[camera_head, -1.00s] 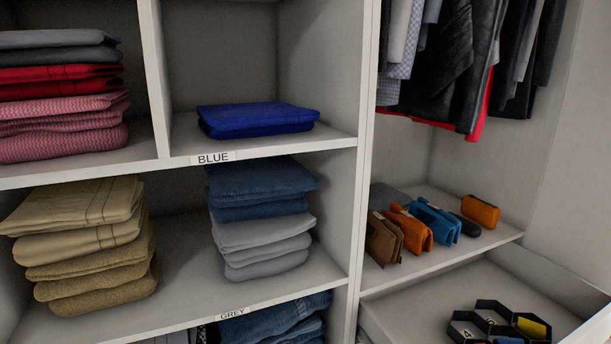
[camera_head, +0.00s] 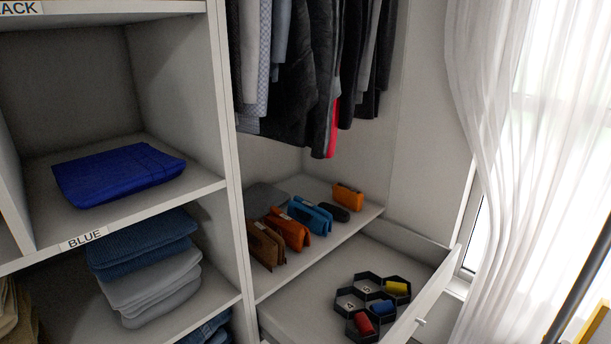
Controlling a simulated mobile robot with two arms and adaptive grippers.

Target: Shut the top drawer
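The top drawer (camera_head: 297,307) is pulled open at the lower right, below the shelf with the small bags. Its white front panel (camera_head: 428,292) has a small handle (camera_head: 420,322) on its outer face. Inside lies a black hexagonal organizer (camera_head: 371,277) with a red roll (camera_head: 364,324), a blue roll (camera_head: 381,307) and a yellow roll (camera_head: 396,287) in its cells. The near part of the drawer runs out of the picture at the bottom. Neither of my grippers is in view.
Several small bags (camera_head: 290,229) stand on the shelf above the drawer, under hanging clothes (camera_head: 310,70). A sheer curtain (camera_head: 520,120) hangs by the window at right. A dark pole (camera_head: 580,290) slants at the lower right edge.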

